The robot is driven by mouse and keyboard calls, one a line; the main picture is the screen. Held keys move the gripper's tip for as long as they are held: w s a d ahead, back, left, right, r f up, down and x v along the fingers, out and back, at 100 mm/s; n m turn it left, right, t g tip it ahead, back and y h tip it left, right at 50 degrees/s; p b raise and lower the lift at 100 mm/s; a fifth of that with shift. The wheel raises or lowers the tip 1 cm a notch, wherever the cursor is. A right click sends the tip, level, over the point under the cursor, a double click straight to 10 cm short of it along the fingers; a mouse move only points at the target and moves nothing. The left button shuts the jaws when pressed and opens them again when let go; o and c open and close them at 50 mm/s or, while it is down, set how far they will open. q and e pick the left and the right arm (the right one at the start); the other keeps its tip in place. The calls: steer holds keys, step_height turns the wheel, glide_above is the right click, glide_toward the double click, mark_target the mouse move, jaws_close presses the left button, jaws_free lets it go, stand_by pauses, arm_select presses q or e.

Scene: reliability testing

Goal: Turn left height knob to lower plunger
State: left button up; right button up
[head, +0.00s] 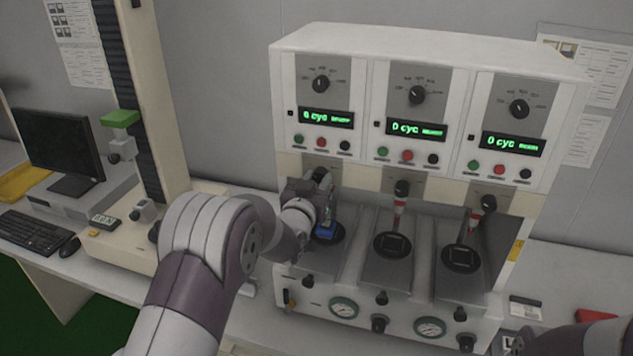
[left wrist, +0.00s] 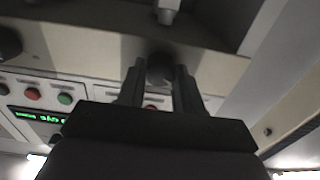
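The tester (head: 430,50) has three stations side by side. At the left station, my left gripper (head: 318,183) is up at the left height knob (head: 323,175), which it mostly covers in the head view. In the left wrist view the dark round knob (left wrist: 160,70) sits between the two fingertips, with no clear gap on either side. The left plunger is largely hidden behind my gripper. Below it, a blue piece (head: 326,230) is on the round dark pad (head: 336,238).
The middle knob (head: 402,188) and right knob (head: 488,203) stand above their red-marked plungers. Displays, dials and coloured buttons fill the upper panel, close to my left gripper. Gauges (head: 344,307) line the lower front. A monitor (head: 60,145) and a column instrument (head: 135,90) stand left.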

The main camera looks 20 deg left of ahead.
arm_select(q)
steer(key=shift+f+m+b, duration=0.25)
steer(key=shift+m+b, duration=0.25)
steer(key=shift+b, duration=0.3)
steer(key=m+b, duration=0.8)
steer(key=b, duration=0.3)
steer(key=shift+f, duration=0.2)
steer(key=m+b, duration=0.9)
steer(key=b, duration=0.3)
steer(key=shift+m, duration=0.3)
steer(key=shift+r+m+b, duration=0.15)
steer(key=shift+m+b, duration=0.8)
steer(key=shift+m, duration=0.25)
steer(key=shift+r+m+b, duration=0.1)
steer(key=shift+m+b, duration=0.45)
steer(key=shift+m, duration=0.85)
